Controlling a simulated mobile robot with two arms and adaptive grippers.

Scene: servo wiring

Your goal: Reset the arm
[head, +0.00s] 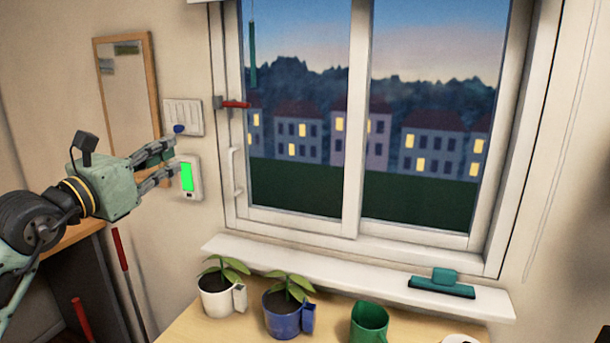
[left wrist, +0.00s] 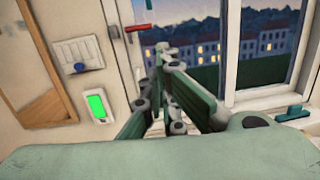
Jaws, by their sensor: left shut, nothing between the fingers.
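My left gripper (head: 174,156) reaches in from the left in the head view, in front of the wall beside the window. It is shut and empty. Its fingers cover part of the wall between a white switch panel (head: 182,112) with a blue knob and a white device with a lit green screen (head: 187,177). In the left wrist view the fingers (left wrist: 165,58) point toward the window, with the switch panel (left wrist: 78,52) and green-screen device (left wrist: 97,106) to their left. Whether they touch the wall cannot be told. My right gripper is not in view.
A closed-looking window (head: 355,230) has a red handle (head: 236,104) on its left. The sill (head: 340,272) holds a green squeegee-like tool (head: 441,287). Below stand a white potted plant (head: 216,297), a blue potted plant (head: 282,315) and a green mug (head: 369,324). A wood-framed board (head: 125,90) hangs at left.

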